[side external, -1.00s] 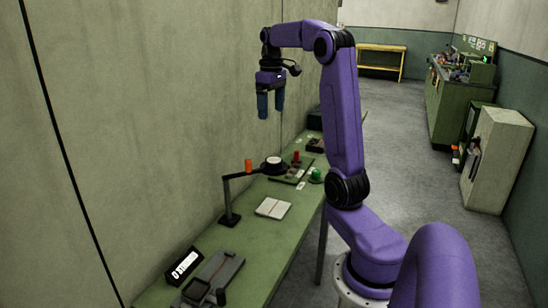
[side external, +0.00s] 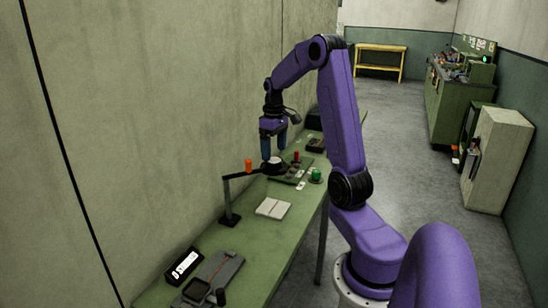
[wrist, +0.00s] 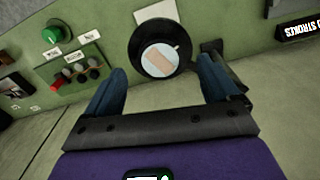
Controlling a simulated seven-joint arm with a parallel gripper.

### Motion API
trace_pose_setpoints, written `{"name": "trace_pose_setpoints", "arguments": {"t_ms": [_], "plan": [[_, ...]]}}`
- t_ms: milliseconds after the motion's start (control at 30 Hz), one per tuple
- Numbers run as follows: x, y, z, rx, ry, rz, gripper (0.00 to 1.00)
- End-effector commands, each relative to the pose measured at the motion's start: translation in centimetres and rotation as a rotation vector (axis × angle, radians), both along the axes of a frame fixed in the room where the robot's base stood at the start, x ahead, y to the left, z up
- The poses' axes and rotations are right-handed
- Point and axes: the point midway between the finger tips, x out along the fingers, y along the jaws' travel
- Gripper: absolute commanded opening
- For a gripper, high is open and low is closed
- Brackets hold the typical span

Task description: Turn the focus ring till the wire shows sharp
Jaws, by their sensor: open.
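The focus ring is a black round rim (wrist: 135,50) around a pale lens (wrist: 158,60), in the wrist view. A broad, soft-edged brownish band, likely the wire, crosses the lens and looks blurred. In the side view the ring (side external: 274,171) sits at the end of a black bracket arm (side external: 236,176) above the bench. My gripper (side external: 273,154) is open, with blue fingers pointing down just above the ring. In the wrist view the gripper's fingers (wrist: 161,68) stand on either side of the ring; contact cannot be told.
An orange piece (side external: 248,165) stands on the bracket arm. A white card (side external: 273,207) lies on the green bench. A black sign (side external: 183,265) stands at the near end. The wall is close on the left.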

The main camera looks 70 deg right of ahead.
Motion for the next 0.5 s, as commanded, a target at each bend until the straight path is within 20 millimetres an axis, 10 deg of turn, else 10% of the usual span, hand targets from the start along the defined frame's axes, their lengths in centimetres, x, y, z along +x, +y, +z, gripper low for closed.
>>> {"name": "trace_pose_setpoints", "arguments": {"t_ms": [500], "plan": [[0.0, 0.0, -3.4, 0.0, 0.0, 0.0, 0.88]]}}
